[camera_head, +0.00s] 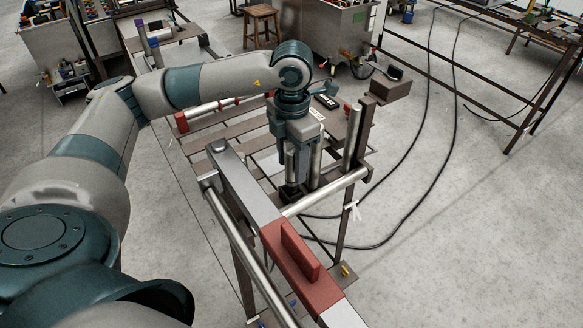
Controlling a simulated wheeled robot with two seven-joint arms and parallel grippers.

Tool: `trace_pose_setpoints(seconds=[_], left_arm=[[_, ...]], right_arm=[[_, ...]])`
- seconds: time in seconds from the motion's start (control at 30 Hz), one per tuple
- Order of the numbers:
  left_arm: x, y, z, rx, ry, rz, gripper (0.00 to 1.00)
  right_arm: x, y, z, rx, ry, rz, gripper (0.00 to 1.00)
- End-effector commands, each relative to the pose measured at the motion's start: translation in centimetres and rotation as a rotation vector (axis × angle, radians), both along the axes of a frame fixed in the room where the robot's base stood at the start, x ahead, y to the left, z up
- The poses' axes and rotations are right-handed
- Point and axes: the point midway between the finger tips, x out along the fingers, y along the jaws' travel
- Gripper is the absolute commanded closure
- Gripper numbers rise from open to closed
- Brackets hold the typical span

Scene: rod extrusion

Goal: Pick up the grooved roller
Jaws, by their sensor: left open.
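My left gripper (300,190) points straight down in the middle of the camera_head view, over the near end of a metal frame. It is open. Its fingers are close to a silver horizontal bar (338,188) that crosses this end of the frame. Shiny upright cylindrical surfaces show around the fingers, and I cannot tell whether they belong to the gripper or to a roller. No grooves can be made out, so I cannot say for sure which piece is the grooved roller; the gripper hides part of that spot. My right gripper is not in view.
A grey beam with a red block (297,262) runs along the frame's near side, just by the gripper. A brown post (357,135) stands to the right. Black cables (425,165) lie on the floor. A wooden stool (261,22) and a metal cabinet (325,35) stand behind.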

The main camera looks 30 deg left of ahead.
Motion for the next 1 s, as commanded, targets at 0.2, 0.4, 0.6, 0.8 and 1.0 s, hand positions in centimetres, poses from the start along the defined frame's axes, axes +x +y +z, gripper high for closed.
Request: trace_pose_setpoints(seconds=[0.2,0.4,0.6,0.8,1.0], left_arm=[[0.02,0.00,-0.17,0.000,-0.001,0.000,0.54],[0.03,-0.01,-0.14,0.000,-0.001,0.000,0.54],[0.04,-0.02,-0.13,0.000,-0.001,0.000,0.85],[0.06,-0.01,-0.07,-0.001,-0.002,0.000,1.00],[0.07,-0.02,0.14,-0.001,-0.002,0.000,1.00]], right_arm=[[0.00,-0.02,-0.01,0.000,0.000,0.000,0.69],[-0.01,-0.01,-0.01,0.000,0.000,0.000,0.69],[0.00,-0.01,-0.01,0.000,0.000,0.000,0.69],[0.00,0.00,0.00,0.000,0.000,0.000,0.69],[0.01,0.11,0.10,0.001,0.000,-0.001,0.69]])
